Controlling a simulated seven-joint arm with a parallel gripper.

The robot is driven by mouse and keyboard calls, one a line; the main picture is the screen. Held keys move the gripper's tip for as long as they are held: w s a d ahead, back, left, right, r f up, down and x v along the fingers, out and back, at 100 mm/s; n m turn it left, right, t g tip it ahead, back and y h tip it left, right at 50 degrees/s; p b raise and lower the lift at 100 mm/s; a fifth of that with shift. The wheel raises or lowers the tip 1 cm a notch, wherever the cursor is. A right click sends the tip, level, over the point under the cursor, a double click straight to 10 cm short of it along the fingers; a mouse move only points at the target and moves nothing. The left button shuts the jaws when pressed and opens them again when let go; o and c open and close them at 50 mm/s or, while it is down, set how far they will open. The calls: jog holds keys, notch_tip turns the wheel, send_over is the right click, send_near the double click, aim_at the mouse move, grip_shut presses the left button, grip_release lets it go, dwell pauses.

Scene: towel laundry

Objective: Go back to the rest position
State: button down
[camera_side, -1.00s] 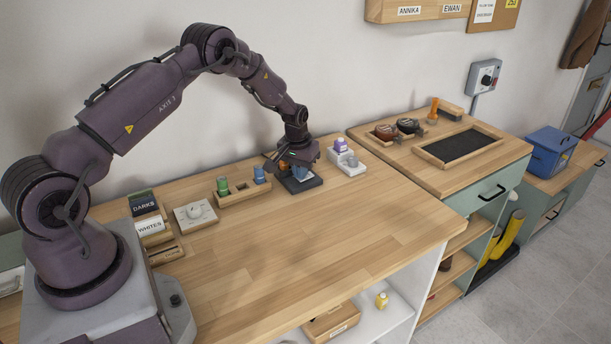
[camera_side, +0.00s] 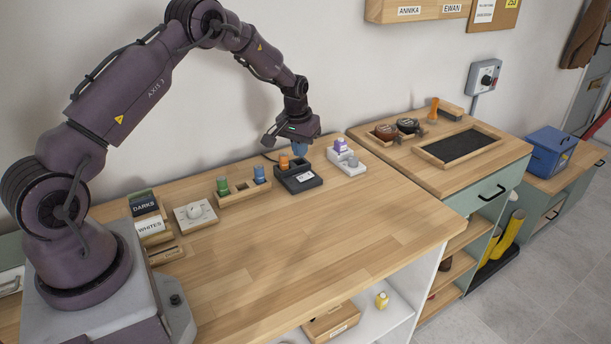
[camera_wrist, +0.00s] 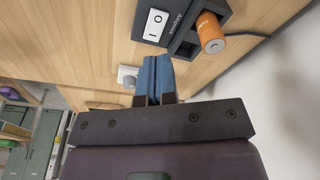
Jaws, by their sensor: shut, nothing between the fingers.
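My gripper (camera_side: 302,149) is raised above the worktop, over the back right part of a dark box. Its blue fingers are together with nothing between them; they also show shut in the wrist view (camera_wrist: 157,75). The dark box (camera_side: 303,183) stands on the worktop (camera_side: 310,235) below, apart from the fingers. An orange cylinder (camera_side: 284,162) stands upright in its left part. In the wrist view the box (camera_wrist: 185,42) carries a white switch plate (camera_wrist: 155,24), and the orange cylinder (camera_wrist: 211,36) sits in a slot.
Left of the box are a wooden holder (camera_side: 236,194) with green and blue cylinders, a dial box (camera_side: 195,215), and the DARKS and WHITES blocks (camera_side: 150,226). A pale holder (camera_side: 347,165) with a purple-labelled bottle stands close on the right. The worktop's front is clear.

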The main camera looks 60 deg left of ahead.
jog(key=shift+r, duration=0.1)
jog(key=shift+g+h, duration=0.3)
jog(key=shift+g, duration=0.4)
jog(key=s, duration=0.1)
jog(key=s+d, duration=0.2)
jog(key=shift+s+f, duration=0.3)
jog(key=shift+s, duration=0.1)
jog(key=s+d+r+m+t, duration=0.2)
jog(key=s+d+r+m, duration=0.1)
jog(key=s+d+r, duration=0.7)
jog(key=s+d+r+m+t, duration=0.3)
jog(key=s+d+r, duration=0.7)
jog(key=s+r, duration=0.5)
jog(key=shift+d+r, duration=0.35)
jog(key=shift+r, duration=0.2)
